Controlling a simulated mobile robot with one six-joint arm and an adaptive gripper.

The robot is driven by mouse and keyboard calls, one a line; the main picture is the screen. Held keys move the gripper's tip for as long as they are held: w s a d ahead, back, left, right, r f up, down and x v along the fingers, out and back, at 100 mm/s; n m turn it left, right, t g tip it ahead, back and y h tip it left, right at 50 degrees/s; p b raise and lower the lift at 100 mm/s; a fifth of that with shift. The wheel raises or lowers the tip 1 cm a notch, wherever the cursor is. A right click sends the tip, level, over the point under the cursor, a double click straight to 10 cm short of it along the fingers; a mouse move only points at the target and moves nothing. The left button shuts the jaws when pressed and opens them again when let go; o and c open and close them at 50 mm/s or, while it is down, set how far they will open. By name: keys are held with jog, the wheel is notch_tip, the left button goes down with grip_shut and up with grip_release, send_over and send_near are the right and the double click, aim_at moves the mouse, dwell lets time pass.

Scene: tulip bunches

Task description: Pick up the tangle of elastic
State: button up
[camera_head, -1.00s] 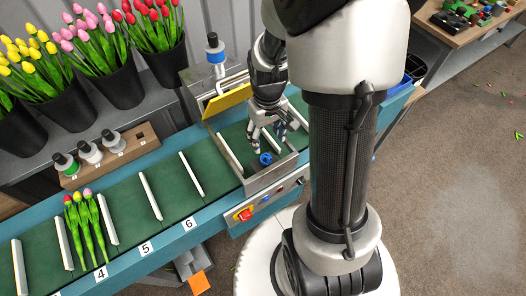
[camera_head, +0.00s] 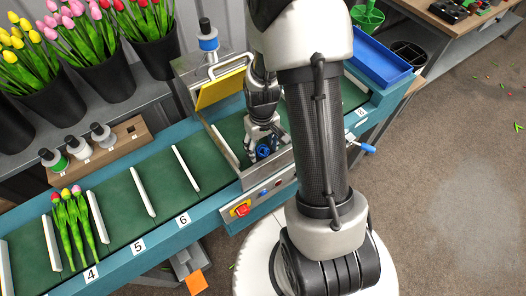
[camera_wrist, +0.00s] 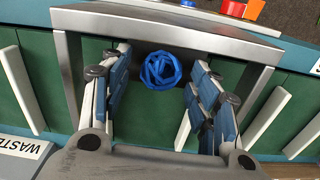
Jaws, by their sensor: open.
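The tangle of elastic (camera_wrist: 161,70) is a small blue bundle of looped bands lying on the green conveyor belt, under the metal frame of the machine. In the head view the tangle (camera_head: 264,152) shows just below my fingers. My gripper (camera_wrist: 163,105) is open, its blue-padded fingers apart on the left and right. In the wrist view the tangle lies between the finger lines, towards the far end, with green belt visible around it. In the head view my gripper (camera_head: 262,140) points down at the belt; its contact with the tangle cannot be told.
The metal frame (camera_wrist: 180,22) spans close around my gripper. A raised yellow panel (camera_head: 221,88) stands behind it. White dividers (camera_head: 186,168) cross the belt. A tulip bunch (camera_head: 75,228) lies at the left. A blue tray (camera_head: 380,60) stands at the right.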

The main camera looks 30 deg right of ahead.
jog(key=c, duration=1)
jog(key=shift+r, duration=0.2)
